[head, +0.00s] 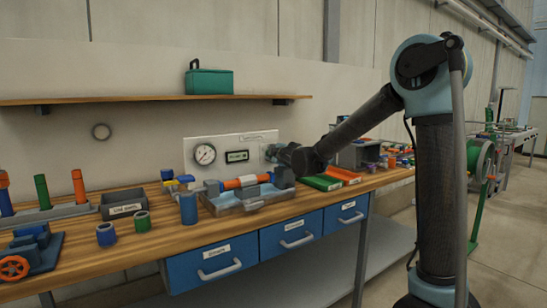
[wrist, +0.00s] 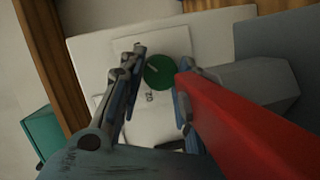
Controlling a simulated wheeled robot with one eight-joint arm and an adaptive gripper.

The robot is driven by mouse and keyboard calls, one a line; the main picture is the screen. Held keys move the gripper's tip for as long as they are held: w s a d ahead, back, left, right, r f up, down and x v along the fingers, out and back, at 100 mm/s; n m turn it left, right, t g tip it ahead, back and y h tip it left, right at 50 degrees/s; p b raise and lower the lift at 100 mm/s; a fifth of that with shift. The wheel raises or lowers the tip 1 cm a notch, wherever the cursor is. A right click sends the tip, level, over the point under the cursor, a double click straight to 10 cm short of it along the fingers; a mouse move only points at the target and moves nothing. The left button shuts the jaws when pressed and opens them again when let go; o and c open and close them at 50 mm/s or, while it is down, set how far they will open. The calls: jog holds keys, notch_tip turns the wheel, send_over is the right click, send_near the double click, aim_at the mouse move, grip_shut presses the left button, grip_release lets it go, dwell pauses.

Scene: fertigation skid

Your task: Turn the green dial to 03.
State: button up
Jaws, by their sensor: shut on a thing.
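The green dial (wrist: 159,72) is a round disc with a pale pointer line, on a white panel. A printed number beside it in the wrist view looks like 02 or 20, seen turned; I cannot read the setting surely. My gripper (wrist: 157,70) has its two fingers on either side of the dial and is shut on it. In the head view my gripper (head: 273,153) reaches the right end of the white panel (head: 222,142), and the arm hides most of the dial.
The panel also carries a round gauge (head: 205,154) and a dark display (head: 237,156). A tray (head: 222,206) with an orange pipe part stands just below. A red bar (wrist: 240,125) fills the wrist view's right foreground. A teal box (head: 209,81) sits on the shelf above.

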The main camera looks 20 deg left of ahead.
jog(key=shift+n, duration=0.3)
jog(key=o, duration=1.1)
jog(key=shift+s, duration=0.1)
jog(key=v, duration=1.1)
jog(key=shift+s+d+f, duration=0.1)
jog(key=shift+s+d, duration=0.05)
jog(key=shift+s, duration=0.2)
jog(key=shift+c, duration=0.2)
